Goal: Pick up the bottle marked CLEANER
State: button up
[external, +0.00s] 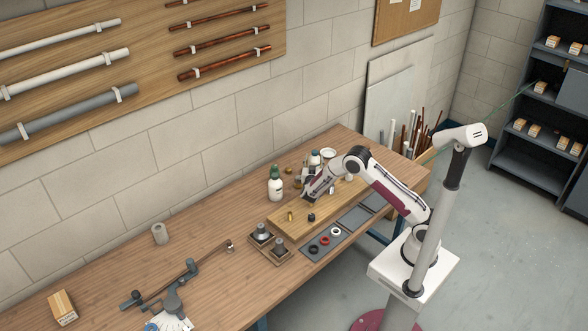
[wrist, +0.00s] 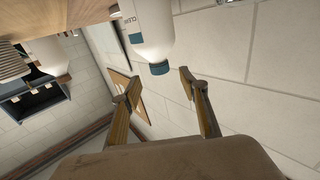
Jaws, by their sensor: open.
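The bottle marked CLEANER (wrist: 148,28) is white with a blue-teal cap in the wrist view, which is upside down; only part of its lettering shows, and its base is cut off by the frame edge. My gripper (wrist: 159,86) is open and empty, with the cap just beyond the fingertips and apart from them. In the external view my gripper (external: 309,190) is low over the bench. I cannot tell for sure which is CLEANER there.
Another pale bottle (wrist: 47,54) shows at left in the wrist view. A wooden board (external: 283,222) with small fittings lies near my gripper. A grey mat (external: 317,250) with rings lies in front. The block wall (external: 235,135) rises behind.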

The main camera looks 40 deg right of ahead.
aim_at(316, 153)
jog(key=shift+w+d, duration=0.1)
dwell(0.3)
jog(key=shift+x, duration=3.05)
jog(key=shift+r, duration=0.1)
grip_shut()
